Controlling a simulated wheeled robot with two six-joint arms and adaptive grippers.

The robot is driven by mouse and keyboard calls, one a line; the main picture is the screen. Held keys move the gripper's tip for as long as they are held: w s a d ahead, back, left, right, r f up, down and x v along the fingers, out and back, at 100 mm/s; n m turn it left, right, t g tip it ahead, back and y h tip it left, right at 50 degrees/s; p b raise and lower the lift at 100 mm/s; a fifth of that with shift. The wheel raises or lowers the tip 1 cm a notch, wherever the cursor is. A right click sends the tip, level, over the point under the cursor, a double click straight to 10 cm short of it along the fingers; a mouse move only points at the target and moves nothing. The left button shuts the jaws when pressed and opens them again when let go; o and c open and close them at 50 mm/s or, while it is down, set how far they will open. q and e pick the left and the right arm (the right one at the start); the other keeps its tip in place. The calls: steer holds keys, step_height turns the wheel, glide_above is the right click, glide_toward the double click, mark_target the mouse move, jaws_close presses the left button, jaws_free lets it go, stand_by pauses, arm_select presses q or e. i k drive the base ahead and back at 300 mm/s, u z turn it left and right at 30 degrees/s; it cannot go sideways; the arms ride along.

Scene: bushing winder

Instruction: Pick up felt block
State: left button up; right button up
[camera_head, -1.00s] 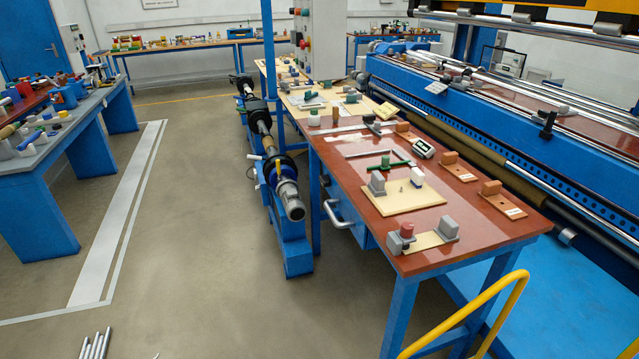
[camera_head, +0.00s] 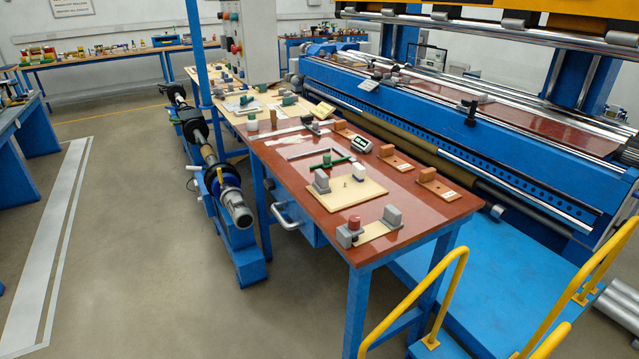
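Several small blocks stand on the red-brown table (camera_head: 290,176), and I cannot tell for sure which one is the felt block. Brown blocks sit on orange-brown plates along its right side, one at the far part (camera_head: 388,150) and one nearer (camera_head: 428,174). A grey block (camera_head: 321,181) and a white block (camera_head: 359,171) stand on a beige board (camera_head: 345,197). Another grey block (camera_head: 392,216) stands near the front corner, beside a grey piece with a red top (camera_head: 354,223). Neither of my grippers is in view.
A blue machine with rollers (camera_head: 450,115) runs along the table's right side. Yellow handrails (camera_head: 440,290) stand in front of the blue platform (camera_head: 440,265). A shaft on blue stands (camera_head: 207,155) lies left of the table. The grey floor (camera_head: 140,250) is open at the left.

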mark_target(321, 184)
steer(key=u, duration=1.4)
steer(key=i, duration=2.3)
steer(key=z, duration=1.2)
